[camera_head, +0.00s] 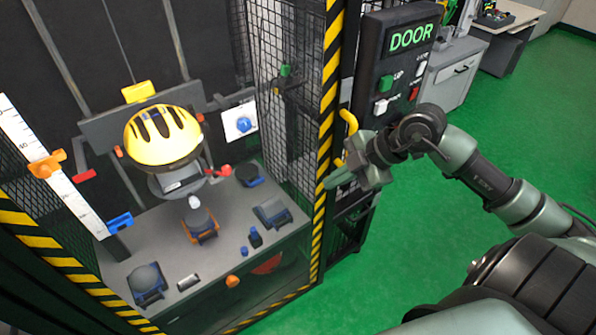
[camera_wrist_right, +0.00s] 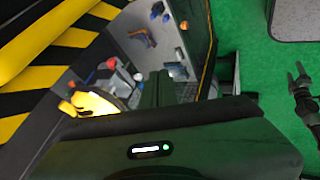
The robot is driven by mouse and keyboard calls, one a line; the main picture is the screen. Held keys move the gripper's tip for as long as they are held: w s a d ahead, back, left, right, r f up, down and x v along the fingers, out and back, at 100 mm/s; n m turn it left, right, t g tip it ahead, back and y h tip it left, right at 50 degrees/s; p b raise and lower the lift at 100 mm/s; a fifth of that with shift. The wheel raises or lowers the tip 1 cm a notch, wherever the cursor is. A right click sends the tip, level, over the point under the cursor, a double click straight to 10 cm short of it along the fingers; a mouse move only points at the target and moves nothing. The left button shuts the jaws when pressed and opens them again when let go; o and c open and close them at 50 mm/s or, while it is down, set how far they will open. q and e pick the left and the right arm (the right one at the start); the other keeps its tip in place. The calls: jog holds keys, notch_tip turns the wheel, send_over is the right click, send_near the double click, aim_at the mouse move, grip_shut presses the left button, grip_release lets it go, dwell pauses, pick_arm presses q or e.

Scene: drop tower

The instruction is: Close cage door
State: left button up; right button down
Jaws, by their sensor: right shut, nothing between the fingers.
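The cage (camera_head: 284,95) has dark mesh walls and yellow-black striped posts (camera_head: 328,110). Its front shows no panel across it, and I cannot single out the door leaf. A dark control panel (camera_head: 372,60) with a lit green DOOR sign (camera_head: 411,38) stands right of the post. It carries green (camera_head: 388,82), white (camera_head: 381,106) and red (camera_head: 414,93) controls. A curved yellow handle (camera_head: 349,122) shows below it, partly hidden by my right gripper (camera_head: 331,181). That gripper is shut and empty beside the post.
Inside the cage, a yellow helmet (camera_head: 160,135) sits above a grey bench (camera_head: 225,215) with several small fixtures. A white scale (camera_head: 50,165) stands at left. A grey cabinet (camera_head: 450,75) stands behind the panel. Green floor (camera_head: 535,120) is clear at right.

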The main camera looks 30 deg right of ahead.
jog(key=p, duration=0.2)
send_near(286, 194)
notch_tip(286, 194, down, 3)
jog(key=s+a, duration=0.1)
jog(key=s, duration=0.1)
jog(key=w, duration=0.1)
jog(key=w+p, duration=0.2)
jog(key=w, duration=0.1)
jog(key=shift+a+f, duration=0.2)
jog(key=shift+f, duration=0.1)
